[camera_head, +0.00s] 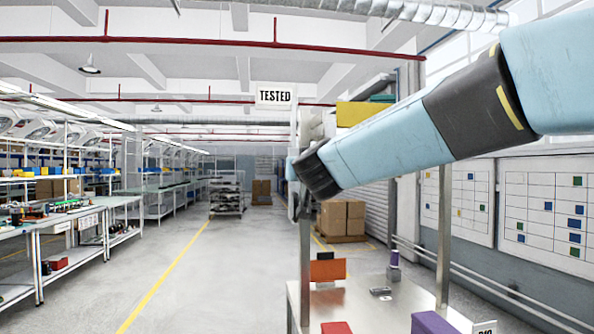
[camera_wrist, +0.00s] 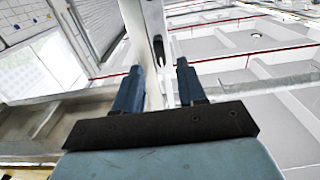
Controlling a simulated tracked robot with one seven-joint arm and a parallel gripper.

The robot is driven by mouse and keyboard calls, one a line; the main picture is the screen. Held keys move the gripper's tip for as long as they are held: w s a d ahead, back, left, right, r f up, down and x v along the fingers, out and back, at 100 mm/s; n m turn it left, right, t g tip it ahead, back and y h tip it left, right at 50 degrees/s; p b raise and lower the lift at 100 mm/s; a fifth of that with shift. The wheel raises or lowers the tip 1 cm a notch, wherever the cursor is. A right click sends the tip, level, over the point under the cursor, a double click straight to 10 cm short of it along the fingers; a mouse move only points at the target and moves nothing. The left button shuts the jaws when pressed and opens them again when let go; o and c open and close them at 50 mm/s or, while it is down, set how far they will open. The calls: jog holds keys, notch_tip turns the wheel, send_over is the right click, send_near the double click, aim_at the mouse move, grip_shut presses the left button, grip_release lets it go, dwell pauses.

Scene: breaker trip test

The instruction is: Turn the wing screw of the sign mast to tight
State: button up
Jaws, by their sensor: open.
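The sign mast (camera_head: 294,125) is a pale upright post with a white "TESTED" sign (camera_head: 275,95) at its top. In the wrist view a pale post (camera_wrist: 155,22), apparently the mast, runs up between and beyond my fingers. A small dark narrow shape (camera_wrist: 159,50) shows on it; I cannot tell whether this is the wing screw. My gripper (camera_wrist: 161,68) is open, with one blue finger on each side of the post and nothing clearly held. Contact cannot be told. In the head view my arm hides most of the gripper and the mast's middle.
A metal bench (camera_head: 360,302) stands below my arm, carrying an orange and black block (camera_head: 327,270), a red block (camera_head: 337,327) and a purple block (camera_head: 432,323). A metal upright (camera_head: 443,240) stands at its right. Workbenches (camera_head: 70,228) line the left; the aisle floor (camera_head: 210,275) is clear.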

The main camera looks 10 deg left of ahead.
jog(key=shift+x, duration=3.5)
jog(key=shift+f, duration=0.1)
grip_shut()
